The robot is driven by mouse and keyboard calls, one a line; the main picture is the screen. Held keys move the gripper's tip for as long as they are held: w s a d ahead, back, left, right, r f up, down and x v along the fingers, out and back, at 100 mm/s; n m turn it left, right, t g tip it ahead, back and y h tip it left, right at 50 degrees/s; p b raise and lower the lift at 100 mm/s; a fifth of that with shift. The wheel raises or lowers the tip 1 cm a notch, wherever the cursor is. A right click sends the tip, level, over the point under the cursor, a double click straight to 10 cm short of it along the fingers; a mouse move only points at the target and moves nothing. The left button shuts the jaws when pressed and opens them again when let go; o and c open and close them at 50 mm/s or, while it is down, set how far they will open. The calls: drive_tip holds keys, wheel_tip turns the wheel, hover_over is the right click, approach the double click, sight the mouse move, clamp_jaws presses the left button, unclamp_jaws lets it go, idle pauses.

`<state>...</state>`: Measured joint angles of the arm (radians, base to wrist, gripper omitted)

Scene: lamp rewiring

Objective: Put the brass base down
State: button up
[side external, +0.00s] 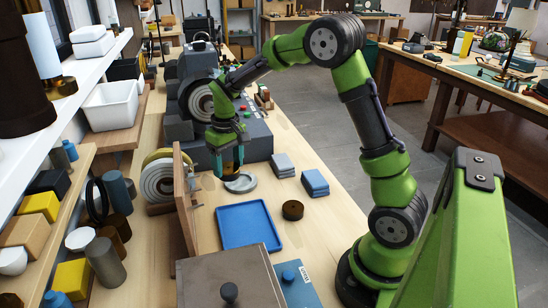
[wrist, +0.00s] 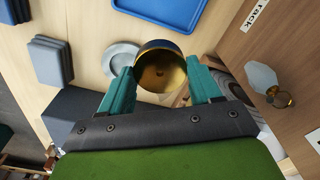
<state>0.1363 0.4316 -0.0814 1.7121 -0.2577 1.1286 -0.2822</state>
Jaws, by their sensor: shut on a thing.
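The brass base (wrist: 160,66) is a round, hollow brass piece with a dark rim, seen from its open side in the wrist view. My gripper (wrist: 162,78) is shut on it, with one teal finger on each side. In the side view my gripper (side external: 229,160) points down close to a round grey dish (side external: 241,184), and the base is mostly hidden by the fingers. The dish (wrist: 120,56) also shows beside the base in the wrist view, partly covered by it. I cannot tell whether the base touches anything below.
A blue tray (side external: 248,226) lies in front of the dish. Two blue-grey stacks (side external: 283,165) (side external: 315,183) and a dark round puck (side external: 293,210) lie to the right. An upright wooden board (side external: 185,205) stands left. Bare bench lies between the tray and the stacks.

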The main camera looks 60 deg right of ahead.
drive_tip(key=s+a, duration=0.5)
drive_tip(key=s, duration=0.1)
drive_tip(key=m, duration=0.1)
hover_over(244, 220)
wheel_tip(244, 220, down, 4)
drive_tip(key=shift+f, duration=2.5)
drive_tip(key=shift+f, duration=0.15)
drive_tip(key=o, duration=1.1)
drive_tip(key=shift+c, duration=0.2)
